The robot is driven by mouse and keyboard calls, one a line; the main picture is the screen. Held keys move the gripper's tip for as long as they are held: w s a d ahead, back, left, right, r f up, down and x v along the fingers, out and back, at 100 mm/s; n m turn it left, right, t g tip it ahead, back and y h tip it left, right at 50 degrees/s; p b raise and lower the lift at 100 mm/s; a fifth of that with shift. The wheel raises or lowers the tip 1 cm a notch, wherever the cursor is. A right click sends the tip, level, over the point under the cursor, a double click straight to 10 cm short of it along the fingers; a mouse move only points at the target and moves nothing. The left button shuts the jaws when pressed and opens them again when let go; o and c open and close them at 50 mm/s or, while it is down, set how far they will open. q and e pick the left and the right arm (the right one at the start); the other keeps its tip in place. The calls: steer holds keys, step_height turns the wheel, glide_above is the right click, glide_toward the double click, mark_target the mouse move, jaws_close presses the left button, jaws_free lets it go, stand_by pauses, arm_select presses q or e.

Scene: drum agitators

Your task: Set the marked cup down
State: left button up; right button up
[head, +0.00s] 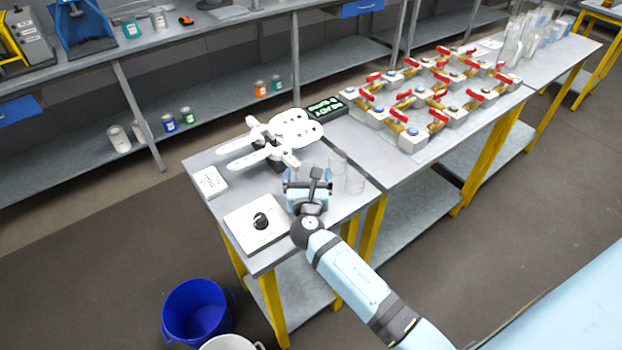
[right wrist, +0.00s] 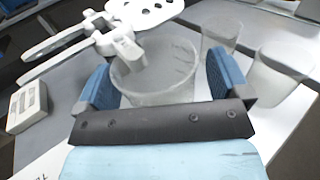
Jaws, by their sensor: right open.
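The marked cup (right wrist: 155,88) is clear, with short marks on its wall. It stands upright between the fingers of my right gripper (right wrist: 158,72) in the right wrist view. The blue fingers are open, one on each side of the cup, and I cannot tell whether either touches it. A white part of the clamp-like device overlaps the cup's rim at the left. In the head view my right gripper (head: 307,188) is at the near part of the bench and covers much of the cup (head: 313,173). My left gripper is not in view.
Two clear cups (head: 337,162) (head: 355,181) stand just right of the gripper. The white clamp-like device (head: 290,128) lies behind it, beside a black display (head: 326,107). A white plate with a black knob (head: 260,220) and a white box (head: 209,181) are at left.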

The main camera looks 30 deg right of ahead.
steer(key=shift+w+d, duration=0.1)
steer(key=shift+r, duration=0.1)
steer(key=shift+c, duration=1)
steer(key=c, duration=0.8)
steer(key=shift+c, duration=0.2)
